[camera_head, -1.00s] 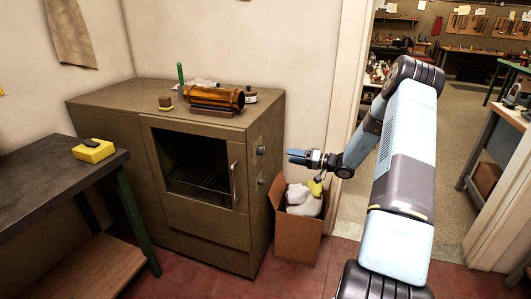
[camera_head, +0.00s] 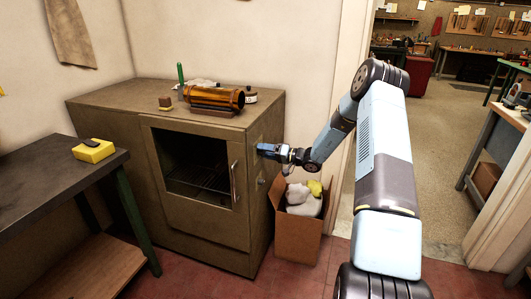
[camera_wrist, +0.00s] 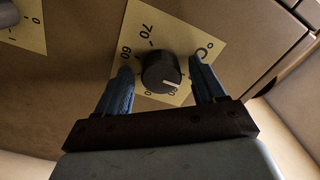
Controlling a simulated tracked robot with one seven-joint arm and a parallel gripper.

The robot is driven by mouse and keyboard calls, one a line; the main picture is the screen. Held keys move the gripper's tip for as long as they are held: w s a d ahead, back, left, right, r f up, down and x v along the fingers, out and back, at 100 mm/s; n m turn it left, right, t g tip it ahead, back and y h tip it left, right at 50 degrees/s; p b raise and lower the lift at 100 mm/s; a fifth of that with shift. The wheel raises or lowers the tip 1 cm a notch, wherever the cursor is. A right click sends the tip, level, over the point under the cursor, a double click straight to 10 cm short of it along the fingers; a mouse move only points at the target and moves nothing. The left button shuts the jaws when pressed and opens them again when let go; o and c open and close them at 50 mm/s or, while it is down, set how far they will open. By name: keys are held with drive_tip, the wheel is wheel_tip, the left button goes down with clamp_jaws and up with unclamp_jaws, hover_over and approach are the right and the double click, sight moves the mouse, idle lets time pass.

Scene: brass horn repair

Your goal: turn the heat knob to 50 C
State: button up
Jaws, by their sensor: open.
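The heat knob (camera_wrist: 160,72) is a round black knob on a pale yellow dial plate (camera_wrist: 190,28) in the wrist view. The plate shows 70, 60 and a degree C mark; the lower numbers are partly hidden. The knob's white pointer mark faces the lower right of the picture, away from 60 and 70. My gripper (camera_wrist: 160,66) is open with one blue finger on each side of the knob, apparently with gaps. In the head view my gripper (camera_head: 262,150) is at the oven cabinet's right side and hides this knob.
The oven cabinet (camera_head: 105,138) has a glass door with a handle (camera_head: 234,185). A second knob (camera_head: 261,181) sits lower on its side; a second plate (camera_wrist: 30,28) shows in the wrist view. A cardboard box (camera_head: 296,235) with white and yellow contents stands below my gripper.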

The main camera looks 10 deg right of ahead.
drive_tip(key=shift+c, duration=0.3)
drive_tip(key=c, duration=1)
